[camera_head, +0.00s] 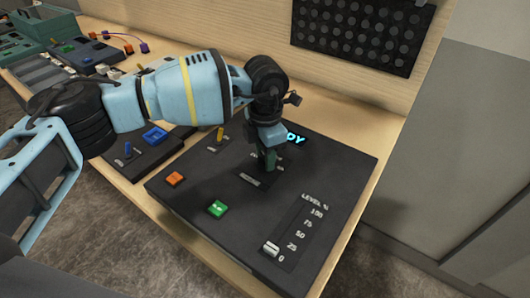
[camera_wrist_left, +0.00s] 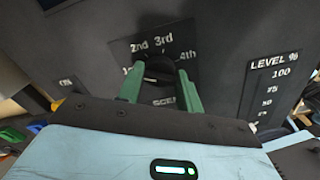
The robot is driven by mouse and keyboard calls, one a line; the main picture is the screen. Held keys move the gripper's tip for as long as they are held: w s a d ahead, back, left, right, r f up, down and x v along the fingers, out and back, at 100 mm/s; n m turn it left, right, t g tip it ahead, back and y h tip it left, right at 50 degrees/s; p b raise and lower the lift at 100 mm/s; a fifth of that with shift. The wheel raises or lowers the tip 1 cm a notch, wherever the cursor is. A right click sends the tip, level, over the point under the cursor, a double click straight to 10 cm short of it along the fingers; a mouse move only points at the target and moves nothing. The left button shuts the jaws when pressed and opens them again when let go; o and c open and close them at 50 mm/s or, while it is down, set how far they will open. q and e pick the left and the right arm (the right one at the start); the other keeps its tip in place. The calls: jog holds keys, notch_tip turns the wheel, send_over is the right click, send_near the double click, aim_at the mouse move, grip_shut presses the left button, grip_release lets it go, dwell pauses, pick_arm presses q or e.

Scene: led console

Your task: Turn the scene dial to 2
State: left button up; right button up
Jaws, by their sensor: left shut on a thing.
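The scene dial (camera_wrist_left: 160,70) is a dark knob on the black console (camera_head: 330,168). Labels around it in the left wrist view read 2nd, 3rd and 4th, with a partly covered one at left. My left gripper (camera_head: 268,160) points down at the console. In the left wrist view its green fingers (camera_wrist_left: 160,90) stand on either side of the dial and are shut on it. In the head view the gripper hides the dial. I cannot tell exactly which label the dial points at. My right gripper is not in view.
The console also carries an orange button (camera_head: 174,179), a green button (camera_head: 217,208), a yellow toggle (camera_head: 220,133), a level slider (camera_head: 271,248) and a lit cyan display (camera_head: 296,139). A second panel with a blue button (camera_head: 154,136) lies to the left. A dark perforated board (camera_head: 360,35) hangs behind.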

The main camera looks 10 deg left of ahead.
pick_arm(q)
jog(key=m, duration=0.3)
jog(key=shift+m, duration=0.3)
jog(key=shift+m+b, duration=0.3)
jog(key=shift+m, duration=1.4)
jog(key=o, duration=1)
jog(key=shift+r, duration=0.1)
notch_tip(320, 180, up, 8)
jog(key=shift+f, duration=0.2)
